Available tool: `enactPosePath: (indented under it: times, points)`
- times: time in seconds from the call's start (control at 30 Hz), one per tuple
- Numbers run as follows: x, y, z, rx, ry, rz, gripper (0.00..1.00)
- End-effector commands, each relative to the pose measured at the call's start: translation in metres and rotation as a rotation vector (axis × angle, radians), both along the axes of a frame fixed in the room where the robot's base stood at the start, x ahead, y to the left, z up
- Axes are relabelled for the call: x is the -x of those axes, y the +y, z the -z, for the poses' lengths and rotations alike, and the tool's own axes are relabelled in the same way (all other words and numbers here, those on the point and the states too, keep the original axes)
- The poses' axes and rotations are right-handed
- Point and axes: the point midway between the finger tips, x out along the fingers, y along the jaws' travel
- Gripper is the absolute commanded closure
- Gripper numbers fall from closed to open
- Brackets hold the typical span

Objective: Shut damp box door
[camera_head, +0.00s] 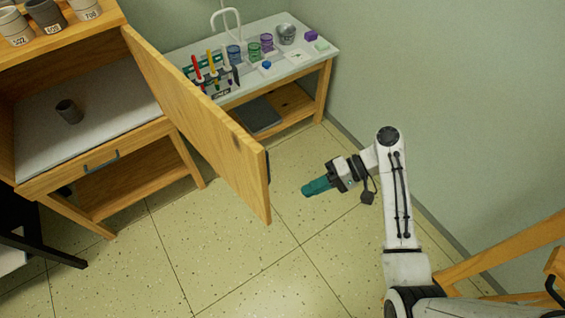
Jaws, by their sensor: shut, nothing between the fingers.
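The damp box (20,120) is a wooden cabinet at the left, with a pale board inside and a small dark cup (69,111) standing on it. Its wooden door (205,125) stands wide open, swung out toward the right and front of the box. My gripper (306,190), with teal fingers, is shut and empty. It is to the right of the door's free end, apart from it, with the fingers pointing left toward it. A dark piece, perhaps a handle or catch, shows at the door's free edge.
Labelled cups (52,15) stand on top of the box. A white-topped table (290,66) with tools and coloured cups stands behind the door. A wooden frame (510,250) is at the lower right. The tiled floor (240,260) in front is clear.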

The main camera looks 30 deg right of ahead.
Motion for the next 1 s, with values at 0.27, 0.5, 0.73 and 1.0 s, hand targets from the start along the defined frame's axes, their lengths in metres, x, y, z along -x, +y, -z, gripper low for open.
enactPosePath:
  times: [0.27,0.5,0.73,1.0]
  points:
    - [-0.039,-0.069,-0.067,-0.343,-0.184,0.075,1.00]
    - [-0.046,-0.073,-0.082,-0.402,-0.224,0.076,1.00]
    - [-0.062,-0.037,-0.082,-0.401,-0.223,0.076,1.00]
    - [-0.083,0.011,-0.082,-0.399,-0.223,0.075,1.00]
